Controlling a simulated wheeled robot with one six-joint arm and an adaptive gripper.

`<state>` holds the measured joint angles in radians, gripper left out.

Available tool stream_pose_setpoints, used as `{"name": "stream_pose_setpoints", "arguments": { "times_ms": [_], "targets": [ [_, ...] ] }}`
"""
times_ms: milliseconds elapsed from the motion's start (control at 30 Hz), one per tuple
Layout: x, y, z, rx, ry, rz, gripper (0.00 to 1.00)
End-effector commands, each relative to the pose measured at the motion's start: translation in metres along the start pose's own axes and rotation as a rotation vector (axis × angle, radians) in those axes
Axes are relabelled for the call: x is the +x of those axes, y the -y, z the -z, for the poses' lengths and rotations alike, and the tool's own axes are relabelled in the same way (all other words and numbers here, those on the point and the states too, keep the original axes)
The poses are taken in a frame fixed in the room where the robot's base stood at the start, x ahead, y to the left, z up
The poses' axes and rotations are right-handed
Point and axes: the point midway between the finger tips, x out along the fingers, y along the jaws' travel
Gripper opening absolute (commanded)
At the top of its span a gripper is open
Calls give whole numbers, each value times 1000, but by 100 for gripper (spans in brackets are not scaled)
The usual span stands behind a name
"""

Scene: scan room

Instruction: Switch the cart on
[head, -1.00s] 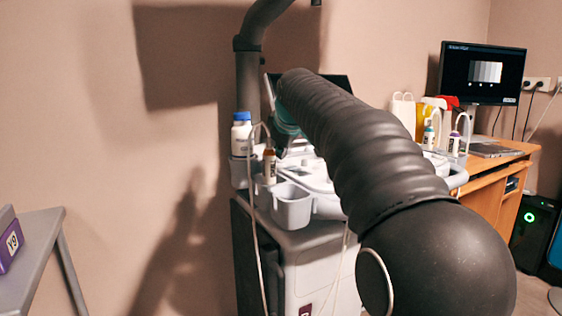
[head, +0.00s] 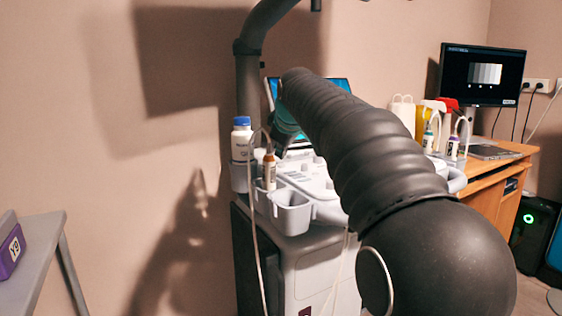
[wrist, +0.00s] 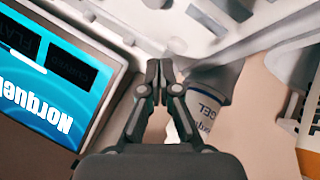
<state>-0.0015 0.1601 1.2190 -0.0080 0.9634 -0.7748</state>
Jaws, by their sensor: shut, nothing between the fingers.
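The cart (head: 325,270) is a grey and white unit with a control panel, standing by the wall behind my arm in the head view. Its screen (head: 337,84) is lit blue, partly covered by my arm. In the wrist view the screen (wrist: 60,75) shows large white letters, a light bar and two dark labels reading "CURVED" and "FLAT". My gripper (wrist: 160,66) is shut and empty, its tips over the edge of the light grey panel (wrist: 125,15). I cannot tell if they touch it. No power button can be made out.
A gel bottle (wrist: 208,105) is close right of my fingers. Cart holders carry a blue-capped bottle (head: 241,140) and a brown-capped bottle (head: 269,172); one cup (head: 291,210) looks empty. A desk (head: 490,178) with a monitor (head: 481,75) stands right, a grey stand (head: 40,235) left.

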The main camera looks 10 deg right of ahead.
Motion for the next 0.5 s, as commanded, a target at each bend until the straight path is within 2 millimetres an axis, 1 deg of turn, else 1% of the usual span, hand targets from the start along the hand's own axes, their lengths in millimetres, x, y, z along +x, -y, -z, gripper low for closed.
{"name": "stream_pose_setpoints", "arguments": {
  "times_ms": [300, 500],
  "targets": [
    [-1, 0, 1, 0, -1, 0, 0],
    [-11, -7, 8, 0, -1, 0, 0]
  ]
}}
